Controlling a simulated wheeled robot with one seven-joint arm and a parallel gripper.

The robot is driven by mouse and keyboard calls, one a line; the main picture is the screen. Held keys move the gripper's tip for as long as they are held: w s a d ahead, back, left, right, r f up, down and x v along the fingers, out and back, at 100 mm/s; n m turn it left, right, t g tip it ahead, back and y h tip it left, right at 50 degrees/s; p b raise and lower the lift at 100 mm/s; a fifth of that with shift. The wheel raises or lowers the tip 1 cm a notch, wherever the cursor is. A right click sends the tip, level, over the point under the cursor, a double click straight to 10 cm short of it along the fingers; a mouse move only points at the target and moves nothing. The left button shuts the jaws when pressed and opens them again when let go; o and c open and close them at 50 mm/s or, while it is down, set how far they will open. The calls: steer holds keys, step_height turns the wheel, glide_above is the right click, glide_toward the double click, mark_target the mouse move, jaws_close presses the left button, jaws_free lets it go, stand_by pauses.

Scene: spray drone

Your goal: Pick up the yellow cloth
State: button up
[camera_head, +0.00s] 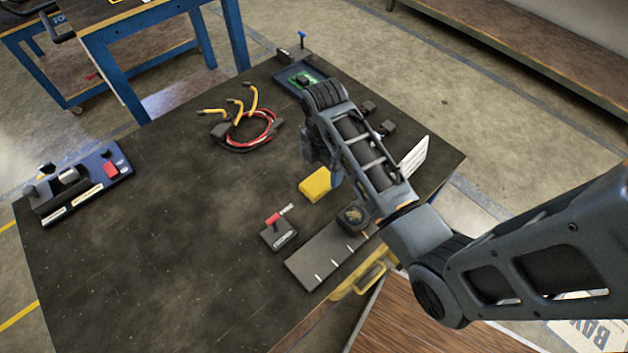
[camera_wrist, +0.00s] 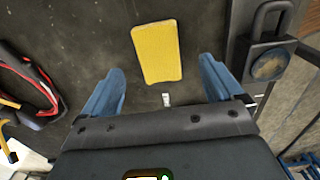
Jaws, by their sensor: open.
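The yellow cloth (camera_head: 316,184) is a small folded rectangle lying flat on the dark table top, beside my arm in the head view. In the wrist view the yellow cloth (camera_wrist: 157,52) lies beyond my gripper, roughly in line with the gap between the fingers. My gripper (camera_wrist: 162,92) has its two blue fingers spread wide, with nothing between them but the table surface and a small white tag below. In the head view my gripper (camera_head: 335,172) is partly hidden by my arm, just right of the cloth.
A padlock-like item (camera_wrist: 268,62) is right of the fingers in the wrist view. Red and yellow cables (camera_head: 245,128) lie behind the cloth. A small box with a red switch (camera_head: 278,231) and a grey plate (camera_head: 325,252) are in front. The table's left middle is clear.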

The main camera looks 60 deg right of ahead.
mark_target(321, 180)
step_height(321, 180, down, 6)
steer(key=shift+d+r, duration=0.1)
stand_by(0.4)
steer(key=c, duration=1.1)
steer(key=shift+r, duration=0.65)
step_height(321, 180, up, 3)
steer(key=shift+w+d, duration=0.1)
steer(key=s+d+r, duration=0.1)
steer(key=d+r, duration=0.1)
steer(key=d, duration=0.1)
steer(key=s+d+r, duration=0.2)
steer(key=d, duration=0.2)
steer(key=s+d+r, duration=0.1)
steer(key=d+r, duration=0.1)
steer(key=d, duration=0.1)
steer(key=shift+s+d+r, duration=0.3)
steer(key=shift+s+r, duration=0.05)
steer(key=shift+s, duration=0.05)
